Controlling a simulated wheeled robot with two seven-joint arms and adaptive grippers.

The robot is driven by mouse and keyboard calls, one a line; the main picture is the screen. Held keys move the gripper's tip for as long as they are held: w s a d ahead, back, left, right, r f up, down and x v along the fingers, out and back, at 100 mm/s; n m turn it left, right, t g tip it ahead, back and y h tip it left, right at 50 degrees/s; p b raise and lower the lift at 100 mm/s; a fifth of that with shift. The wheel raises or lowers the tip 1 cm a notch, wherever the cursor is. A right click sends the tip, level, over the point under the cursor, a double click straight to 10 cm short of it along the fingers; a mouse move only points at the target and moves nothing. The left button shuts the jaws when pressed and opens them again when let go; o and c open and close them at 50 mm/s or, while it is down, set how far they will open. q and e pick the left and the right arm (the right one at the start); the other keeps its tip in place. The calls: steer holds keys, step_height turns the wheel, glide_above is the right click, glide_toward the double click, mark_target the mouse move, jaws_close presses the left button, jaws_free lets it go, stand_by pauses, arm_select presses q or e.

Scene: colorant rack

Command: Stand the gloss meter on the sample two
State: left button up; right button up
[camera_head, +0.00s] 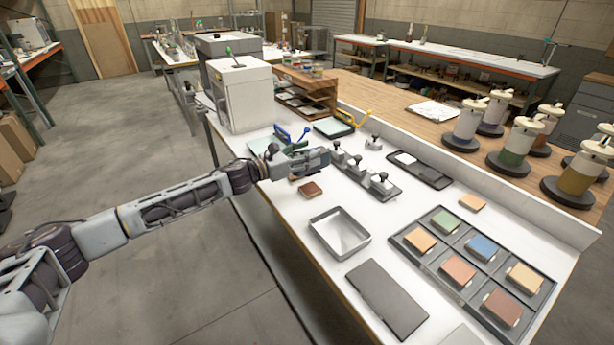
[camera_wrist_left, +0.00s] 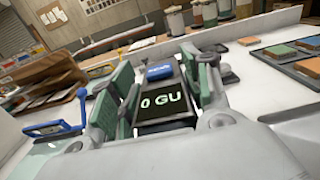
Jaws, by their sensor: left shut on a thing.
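The gloss meter (camera_wrist_left: 163,108), a dark device with a lit "0 GU" screen and a blue part at its far end, sits between the green-padded fingers of my left gripper (camera_wrist_left: 165,82) in the left wrist view. In the head view my left gripper (camera_head: 318,160) is shut on it above the white table, just left of the black-knobbed pieces; the meter is mostly hidden there. No label shows which piece is sample two. Coloured square samples lie in a grey divided tray (camera_head: 453,246), and a reddish-brown one (camera_head: 310,189) lies below the gripper. My right gripper is out of view.
An open metal tray (camera_head: 340,232) and a dark flat plate (camera_head: 387,298) lie on the white table. A rack of black-knobbed pieces (camera_head: 365,175) stands close by the gripper. Colorant canisters (camera_head: 515,143) stand on the wooden shelf at right.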

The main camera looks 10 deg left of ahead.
mark_target(307, 172)
arm_select(q)
step_height(307, 172, down, 2)
steer(key=shift+f, duration=1)
step_height(307, 172, down, 2)
steer(key=shift+f, duration=0.25)
steer(key=shift+f+b, duration=0.2)
steer(key=shift+b, duration=0.1)
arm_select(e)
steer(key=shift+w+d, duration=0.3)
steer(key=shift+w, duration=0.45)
